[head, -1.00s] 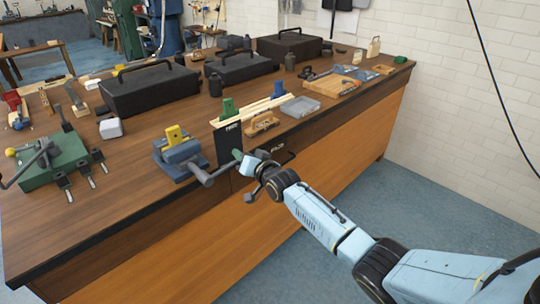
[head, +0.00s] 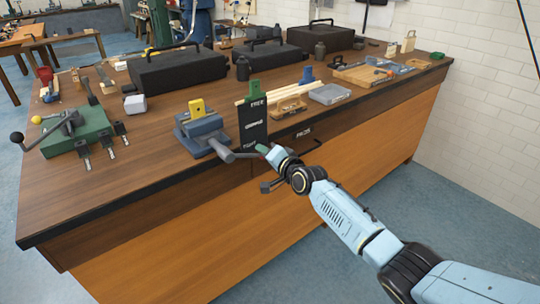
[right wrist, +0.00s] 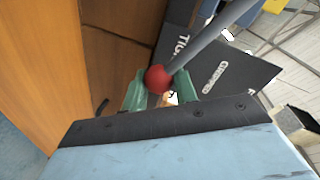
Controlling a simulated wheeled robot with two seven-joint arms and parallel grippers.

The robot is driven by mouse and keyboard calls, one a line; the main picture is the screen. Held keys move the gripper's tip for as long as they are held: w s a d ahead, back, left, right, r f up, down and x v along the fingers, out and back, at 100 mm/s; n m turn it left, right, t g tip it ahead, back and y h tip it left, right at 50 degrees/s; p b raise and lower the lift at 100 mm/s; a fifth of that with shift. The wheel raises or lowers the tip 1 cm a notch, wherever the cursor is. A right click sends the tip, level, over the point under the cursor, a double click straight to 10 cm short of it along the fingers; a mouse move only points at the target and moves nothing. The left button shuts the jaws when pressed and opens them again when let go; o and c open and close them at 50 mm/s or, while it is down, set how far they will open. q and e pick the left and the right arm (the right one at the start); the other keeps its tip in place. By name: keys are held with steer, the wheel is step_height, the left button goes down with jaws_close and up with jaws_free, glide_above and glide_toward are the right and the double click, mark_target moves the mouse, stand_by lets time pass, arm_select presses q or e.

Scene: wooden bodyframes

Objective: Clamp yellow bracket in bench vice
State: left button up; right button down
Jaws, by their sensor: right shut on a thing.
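The blue-grey bench vice (head: 203,134) stands at the bench's front edge in the head view. The yellow bracket (head: 197,107) sits upright at its jaws; I cannot tell whether the jaws press on it. A grey bar with a red knob (right wrist: 157,79) shows in the right wrist view. My right gripper (head: 263,150) is in front of the bench edge, right of the vice. Its green fingertips (right wrist: 160,90) are shut on the red knob. In the head view a grey handle reaches from the vice towards this gripper. My left gripper is out of view.
A black lettered board (head: 253,122) stands just right of the vice, close to my right gripper. A green clamp fixture (head: 80,135) is to the left. Black toolboxes (head: 178,72) and a grey tray (head: 330,94) stand behind on the wooden bench (head: 75,190).

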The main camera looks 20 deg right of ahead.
steer(key=shift+a, duration=0.3)
steer(key=c, duration=1.2)
jaws_free()
steer(key=shift+a, duration=0.1)
steer(key=shift+c, duration=0.2)
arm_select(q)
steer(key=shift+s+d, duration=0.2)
arm_select(e)
steer(key=shift+o, duration=0.5)
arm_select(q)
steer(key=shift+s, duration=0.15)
arm_select(e)
steer(key=shift+d, duration=0.2)
steer(key=shift+s+d+r+p, duration=0.2)
steer(key=shift+s+p, duration=0.3)
steer(key=shift+s, duration=0.1)
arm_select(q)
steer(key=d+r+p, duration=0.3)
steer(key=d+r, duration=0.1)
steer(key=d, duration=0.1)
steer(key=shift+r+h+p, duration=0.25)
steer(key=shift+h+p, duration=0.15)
arm_select(e)
steer(key=v, duration=1.2)
